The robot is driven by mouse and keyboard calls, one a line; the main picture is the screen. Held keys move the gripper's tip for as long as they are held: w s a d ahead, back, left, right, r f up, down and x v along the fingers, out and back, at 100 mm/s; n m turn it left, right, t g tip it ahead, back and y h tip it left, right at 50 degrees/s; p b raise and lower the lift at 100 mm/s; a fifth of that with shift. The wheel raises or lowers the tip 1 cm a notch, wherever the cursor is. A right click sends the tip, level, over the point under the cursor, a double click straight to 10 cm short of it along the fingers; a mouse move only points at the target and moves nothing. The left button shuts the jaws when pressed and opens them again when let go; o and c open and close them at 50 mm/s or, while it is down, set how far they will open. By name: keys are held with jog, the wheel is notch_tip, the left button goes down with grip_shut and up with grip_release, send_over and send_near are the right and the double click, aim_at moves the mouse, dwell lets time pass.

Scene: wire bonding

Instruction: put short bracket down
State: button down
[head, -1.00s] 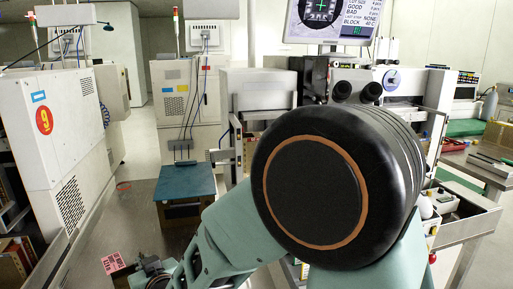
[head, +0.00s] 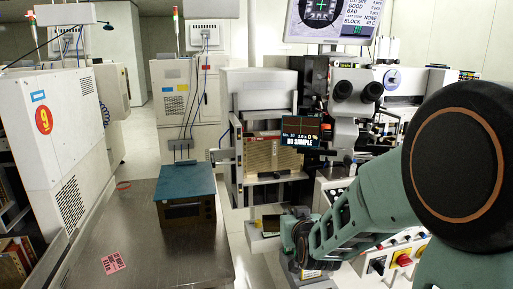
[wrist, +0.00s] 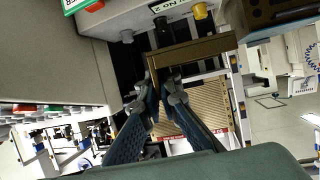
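The short bracket (wrist: 195,51) is a brown, angular bar that shows at the fingertips in the wrist view. My gripper (wrist: 163,82) has its two dark fingers closed together on the near-left part of the bracket. In the head view my gripper (head: 300,240) is low, right of the blue-topped box and in front of the bonding machine. My wrist and arm hide most of it there. I cannot tell in either view whether the bracket touches a surface under it.
A blue-topped box (head: 186,180) stands on the metal table (head: 150,245) at left. A small display (head: 301,131) and a microscope (head: 355,90) stand behind my gripper. A control panel with knobs (head: 403,259) is at right. The table's front is mostly clear.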

jog(key=d+r+p, duration=0.2)
jog(key=r+p, duration=1.1)
jog(key=d+r+h+p, duration=0.1)
jog(key=r+p, duration=1.1)
jog(key=r, duration=0.1)
jog(key=shift+d+m+p, duration=0.3)
jog(key=shift+d+p, duration=0.05)
jog(key=shift+d, duration=0.05)
jog(key=shift+a, duration=0.1)
